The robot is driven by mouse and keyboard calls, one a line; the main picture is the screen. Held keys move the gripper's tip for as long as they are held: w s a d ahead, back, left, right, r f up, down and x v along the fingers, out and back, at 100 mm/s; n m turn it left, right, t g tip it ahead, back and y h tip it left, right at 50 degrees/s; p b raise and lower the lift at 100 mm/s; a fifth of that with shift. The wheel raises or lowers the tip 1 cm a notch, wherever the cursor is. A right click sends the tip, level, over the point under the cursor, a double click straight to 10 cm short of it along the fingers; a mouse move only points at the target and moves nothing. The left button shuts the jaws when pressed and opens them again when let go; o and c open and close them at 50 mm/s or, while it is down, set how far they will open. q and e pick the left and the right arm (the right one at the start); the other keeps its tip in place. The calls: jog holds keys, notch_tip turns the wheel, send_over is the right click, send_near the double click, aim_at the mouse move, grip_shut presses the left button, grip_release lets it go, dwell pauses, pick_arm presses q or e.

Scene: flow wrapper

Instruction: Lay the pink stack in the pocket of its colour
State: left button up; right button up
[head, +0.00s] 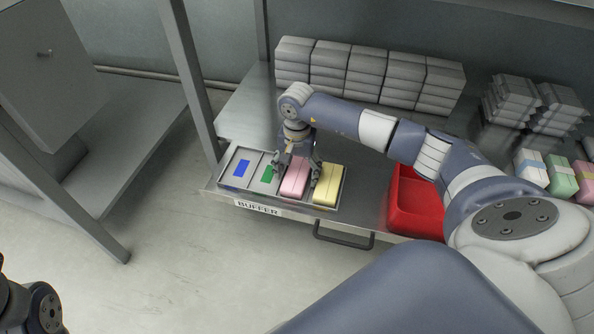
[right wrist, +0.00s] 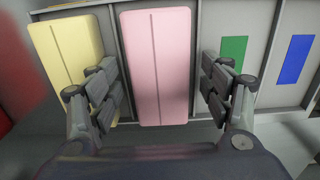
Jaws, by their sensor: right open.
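The pink stack (head: 295,178) lies in the tray labelled BUFFER, between the green-marked pocket (head: 267,174) and the yellow stack (head: 328,184). In the right wrist view the pink stack (right wrist: 156,62) lies lengthwise between my fingers. My right gripper (right wrist: 158,82) is open, one finger on each side of the stack, with a visible gap on both sides. In the head view the right gripper (head: 299,170) is over the tray. Any colour mark under the pink stack is hidden. My left gripper is not in view.
The blue-marked pocket (head: 242,169) is empty, as is the green-marked one. A red bin (head: 415,205) stands right of the tray. Several grey stacks (head: 368,72) line the back of the table. Blue, green and pink banded packs (head: 560,180) sit at the far right.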

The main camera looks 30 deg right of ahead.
notch_tip(320, 180, up, 12)
dwell(0.6)
